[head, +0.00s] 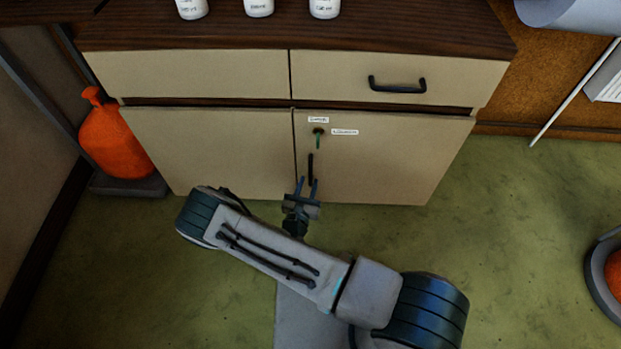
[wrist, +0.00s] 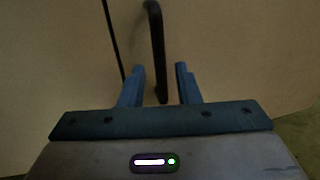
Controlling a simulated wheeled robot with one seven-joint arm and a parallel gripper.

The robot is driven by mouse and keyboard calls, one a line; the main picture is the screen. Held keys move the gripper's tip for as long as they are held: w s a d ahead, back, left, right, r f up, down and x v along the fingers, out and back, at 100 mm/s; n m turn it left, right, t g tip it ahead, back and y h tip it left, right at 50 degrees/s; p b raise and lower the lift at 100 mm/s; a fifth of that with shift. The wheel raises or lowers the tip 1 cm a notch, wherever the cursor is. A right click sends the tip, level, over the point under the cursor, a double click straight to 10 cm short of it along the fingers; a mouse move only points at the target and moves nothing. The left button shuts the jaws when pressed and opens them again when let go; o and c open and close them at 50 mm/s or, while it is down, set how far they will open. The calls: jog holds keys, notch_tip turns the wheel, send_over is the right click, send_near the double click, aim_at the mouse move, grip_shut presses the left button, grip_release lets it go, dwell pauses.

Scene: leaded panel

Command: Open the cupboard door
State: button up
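The cupboard has two cream doors below a drawer row. The right door (head: 390,160) carries a black vertical handle (head: 310,168) near the centre seam, and a lock with a green-topped key (head: 318,138) above it. Both doors look closed. My gripper (head: 306,183) is at the lower part of the handle, its two fingers pointing at the door. In the wrist view, the handle (wrist: 157,50) rises between the open blue fingers (wrist: 160,72), with a gap visible on each side. Whether the fingertips reach past the handle in depth is unclear.
The left door (head: 210,150) has no visible handle. A drawer handle (head: 397,86) juts out at upper right. White bottles (head: 258,6) stand on the dark top.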

aim_at(310, 178)
jog(key=shift+b+x, duration=0.35)
jog(key=shift+x, duration=1.55)
